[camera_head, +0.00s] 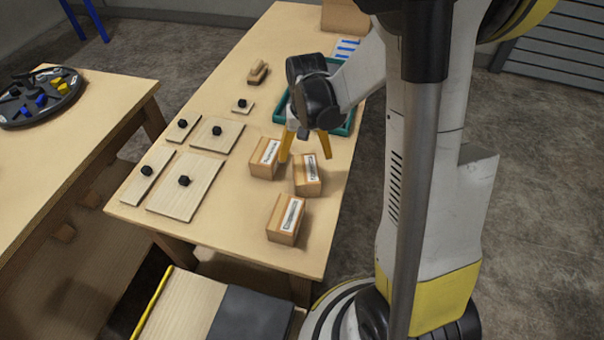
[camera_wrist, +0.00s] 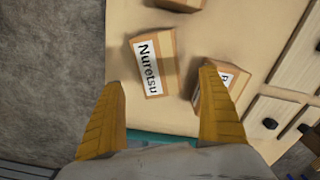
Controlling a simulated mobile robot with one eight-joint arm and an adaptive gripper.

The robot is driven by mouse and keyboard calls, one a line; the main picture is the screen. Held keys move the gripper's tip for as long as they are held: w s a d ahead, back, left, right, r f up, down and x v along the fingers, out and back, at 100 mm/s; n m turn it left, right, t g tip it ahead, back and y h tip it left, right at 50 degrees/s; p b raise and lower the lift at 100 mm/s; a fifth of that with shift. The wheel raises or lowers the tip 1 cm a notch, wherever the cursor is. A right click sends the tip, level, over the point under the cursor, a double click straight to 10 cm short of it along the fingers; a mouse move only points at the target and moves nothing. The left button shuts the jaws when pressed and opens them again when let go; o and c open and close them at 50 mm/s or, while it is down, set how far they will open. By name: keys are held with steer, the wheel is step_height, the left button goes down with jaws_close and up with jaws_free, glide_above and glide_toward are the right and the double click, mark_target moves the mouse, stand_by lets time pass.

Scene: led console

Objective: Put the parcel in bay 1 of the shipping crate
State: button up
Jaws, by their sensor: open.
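Three brown cardboard parcels with white labels stand on the wooden table: a left one (camera_head: 264,158), a right one (camera_head: 307,176) and a near one (camera_head: 286,220). My gripper (camera_head: 305,157) is open and empty, pointing down near the right parcel. In the wrist view, a parcel labelled "Nuretsu" (camera_wrist: 153,65) lies just beyond the space between my fingers (camera_wrist: 160,85). Another parcel (camera_wrist: 222,78) is partly behind the finger at right, and a third (camera_wrist: 180,3) is cut by the top edge. I cannot tell for sure which container is the shipping crate; no bay number is readable.
A teal tray (camera_head: 350,122) stands behind my gripper, largely hidden. Several wooden panels with black knobs (camera_head: 188,190) lie at left on the table (camera_head: 235,240). A yellow-edged unit (camera_head: 185,305) with wooden and dark surfaces is below the near edge. A round black tray (camera_head: 40,95) sits on another table.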

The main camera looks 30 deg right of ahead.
mark_target(306, 168)
steer(key=f+b, duration=0.1)
steer(key=f, duration=0.1)
steer(key=f+b, duration=0.1)
steer(key=f, duration=0.1)
steer(key=f+b, duration=0.1)
steer(key=f, duration=0.1)
steer(key=shift+s, duration=0.3)
steer(key=shift+r, duration=0.1)
steer(key=shift+c, duration=0.6)
steer(key=c, duration=1.4)
step_height(306, 168, up, 4)
steer(key=p, duration=0.2)
steer(key=shift+r+p, duration=0.25)
steer(key=shift+p, duration=0.1)
steer(key=s+d+r+p, duration=0.3)
steer(key=s+d+r, duration=0.3)
steer(key=s+d, duration=0.1)
steer(key=shift+s+d+r+p, duration=0.3)
steer(key=shift+s+d, duration=0.1)
steer(key=shift+d, duration=0.45)
